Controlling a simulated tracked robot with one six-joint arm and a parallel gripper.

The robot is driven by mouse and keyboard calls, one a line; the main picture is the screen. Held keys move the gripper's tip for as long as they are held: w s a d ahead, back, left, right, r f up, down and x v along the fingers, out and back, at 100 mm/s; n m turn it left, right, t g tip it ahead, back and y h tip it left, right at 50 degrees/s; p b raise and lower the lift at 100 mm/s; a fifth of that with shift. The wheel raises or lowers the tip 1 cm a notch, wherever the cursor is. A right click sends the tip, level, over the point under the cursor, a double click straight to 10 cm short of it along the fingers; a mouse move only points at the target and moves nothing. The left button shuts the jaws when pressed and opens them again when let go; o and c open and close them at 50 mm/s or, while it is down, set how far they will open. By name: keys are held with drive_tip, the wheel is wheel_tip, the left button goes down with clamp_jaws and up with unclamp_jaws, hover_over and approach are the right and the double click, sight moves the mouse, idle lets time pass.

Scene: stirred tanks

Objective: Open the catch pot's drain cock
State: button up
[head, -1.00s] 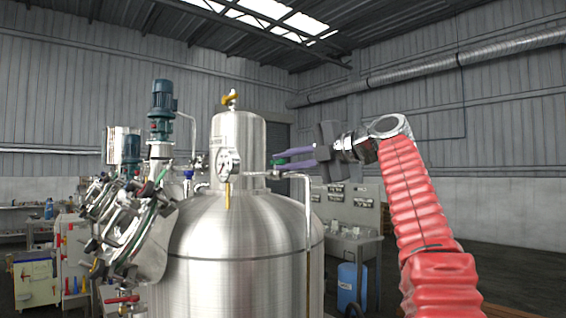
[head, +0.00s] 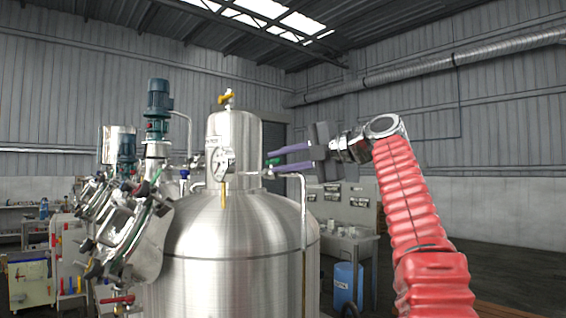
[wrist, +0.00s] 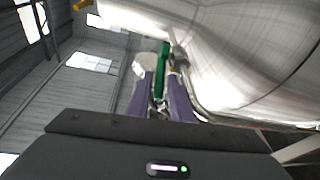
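The catch pot (head: 236,132) is an upright steel cylinder on top of a large steel tank. A green cock handle (head: 272,161) sits at its right side, on a thin pipe that bends downward. My gripper (head: 273,160) reaches in from the right with purple fingers. In the head view the fingertips are just above and below the green handle. In the wrist view the green handle (wrist: 162,72) stands between the two fingers (wrist: 161,92). The fingers look apart, with a gap beside the handle; contact is not clear.
A round gauge (head: 221,165) is on the catch pot's front and a yellow handle (head: 226,98) on top. The large tank (head: 240,250) lies below my gripper. A bent steel pipe (head: 303,215) runs down its right side. A blue drum (head: 348,284) stands behind.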

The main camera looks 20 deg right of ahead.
drive_tip(key=shift+w+d+f, duration=0.1)
drive_tip(key=shift+f, duration=0.15)
drive_tip(key=v, duration=1.3)
drive_tip(key=shift+s+r, duration=0.25)
drive_tip(key=shift+s, duration=0.15)
drive_tip(key=shift+d, duration=0.1)
